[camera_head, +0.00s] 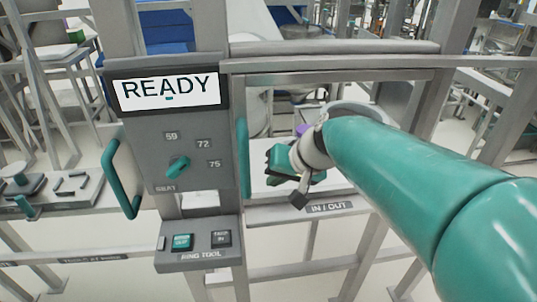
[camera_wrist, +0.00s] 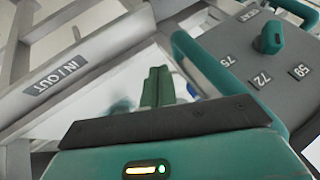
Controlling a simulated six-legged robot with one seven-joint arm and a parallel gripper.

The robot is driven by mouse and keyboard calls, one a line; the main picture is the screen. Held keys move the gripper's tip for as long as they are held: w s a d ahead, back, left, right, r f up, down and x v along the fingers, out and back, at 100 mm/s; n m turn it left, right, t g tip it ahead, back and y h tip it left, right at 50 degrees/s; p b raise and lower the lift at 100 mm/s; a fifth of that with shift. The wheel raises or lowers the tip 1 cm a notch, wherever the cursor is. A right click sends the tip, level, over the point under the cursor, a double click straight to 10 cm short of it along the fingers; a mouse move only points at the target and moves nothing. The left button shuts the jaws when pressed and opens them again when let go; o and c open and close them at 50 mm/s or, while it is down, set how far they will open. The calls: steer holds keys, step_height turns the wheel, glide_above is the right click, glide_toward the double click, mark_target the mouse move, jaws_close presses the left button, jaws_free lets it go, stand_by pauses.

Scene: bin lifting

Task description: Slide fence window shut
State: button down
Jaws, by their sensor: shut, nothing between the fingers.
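The fence window opening (camera_head: 340,76) is a grey metal frame right of the control panel in the head view, with an IN / OUT label (camera_head: 329,207) on its lower rail. A vertical teal handle (camera_head: 243,158) stands at the opening's left side, beside the panel. It also shows in the wrist view as a teal bar (camera_wrist: 205,65). My gripper (camera_head: 272,163) is shut and empty, in front of the opening and a little right of this handle, apart from it. Its closed fingers show in the wrist view (camera_wrist: 157,88). I cannot make out the window's pane or its edges.
The grey control panel (camera_head: 140,140) carries a READY screen (camera_head: 168,92), a teal dial (camera_head: 178,167) and another teal handle (camera_head: 122,180) on its left. A RING TOOL button box (camera_head: 198,245) juts out below. A grey post (camera_head: 435,70) stands behind my arm.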

steer(key=v, duration=1)
steer(key=s+d+f+h, duration=0.5)
steer(key=s+d+f, duration=0.2)
steer(key=s+f, duration=0.3)
steer(key=shift+s+d+f, duration=0.25)
steer(key=shift+s+d, duration=0.1)
steer(key=shift+s, duration=0.65)
